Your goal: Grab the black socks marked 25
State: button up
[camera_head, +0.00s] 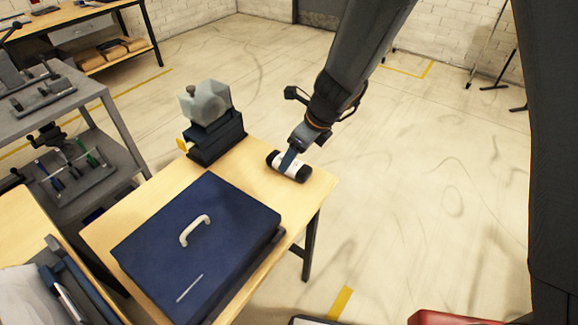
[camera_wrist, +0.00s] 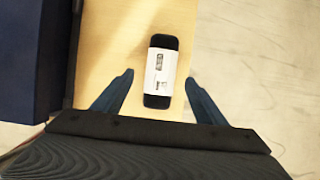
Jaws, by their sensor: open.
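The black socks (camera_head: 275,157) lie on the right end of the wooden table, rolled and wrapped in a white paper band. In the wrist view the black socks (camera_wrist: 159,101) show black at both ends of the white label, which has dark print too small to read. My gripper (camera_head: 290,158) is directly above and against or very near the socks in the head view. In the wrist view my gripper (camera_wrist: 160,84) is open, with one blue finger on each side of the socks and a gap on both sides. Nothing is held.
A dark blue case with a white handle (camera_head: 150,248) covers the front of the table (camera_head: 262,200). A grey faceted object on a dark stand (camera_head: 215,137) stands at the table's back. The table edge is close right of the socks, with open floor beyond.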

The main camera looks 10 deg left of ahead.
jog(key=x, duration=0.4)
jog(key=shift+f, duration=0.15)
jog(key=shift+c, duration=0.2)
jog(key=c, duration=1.1)
